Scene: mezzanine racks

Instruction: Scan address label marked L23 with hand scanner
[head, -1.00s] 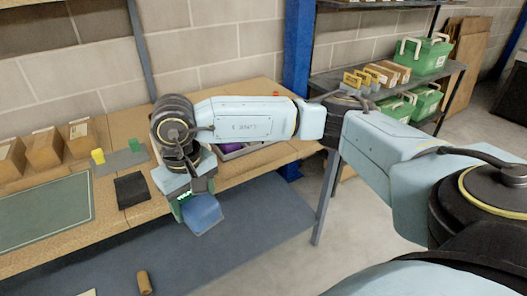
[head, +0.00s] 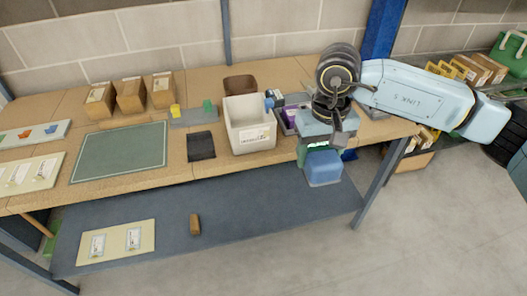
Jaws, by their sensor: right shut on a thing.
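My right gripper (head: 322,142) is shut on a blue thing with a green part, which looks like the hand scanner (head: 323,167). It is held in front of the bench's right front edge, with its blue end low. A cream board with two white labels (head: 117,242) lies on the lower shelf at the left. Another cream board with several labels (head: 30,172) lies on the bench top at the far left. The print is too small to read, so I cannot tell which label is L23. My left gripper is out of view.
The wooden bench (head: 215,177) holds a green mat (head: 120,152), a white bin (head: 250,125), a black pad (head: 201,146) and several cardboard bins (head: 130,95). A small brown block (head: 194,224) lies on the grey lower shelf (head: 270,215). Floor in front is clear.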

